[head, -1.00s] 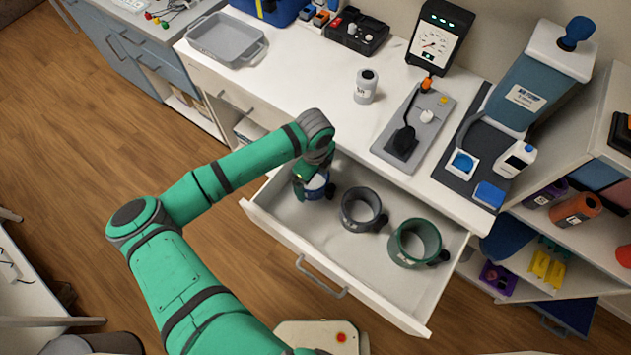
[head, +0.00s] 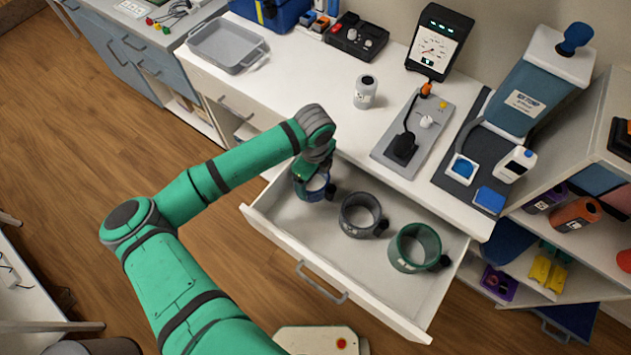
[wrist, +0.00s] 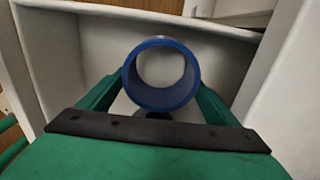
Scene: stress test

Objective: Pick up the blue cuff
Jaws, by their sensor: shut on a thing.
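The blue cuff (head: 312,191) is a ring at the left end of the open drawer (head: 318,249). In the wrist view the blue cuff (wrist: 161,98) sits between the two fingers of my gripper (wrist: 160,88), its opening facing the camera. My gripper (head: 314,174) is shut on the cuff, with a finger on either side. In the head view my wrist partly hides the cuff. I cannot tell whether the cuff touches the drawer floor.
A grey cuff (head: 357,214) and a green cuff (head: 410,248) stand to the right in the same drawer. The drawer walls lie close around my gripper. The white counter (head: 310,75) above holds a white bottle (head: 366,92) and a grey tray (head: 226,46).

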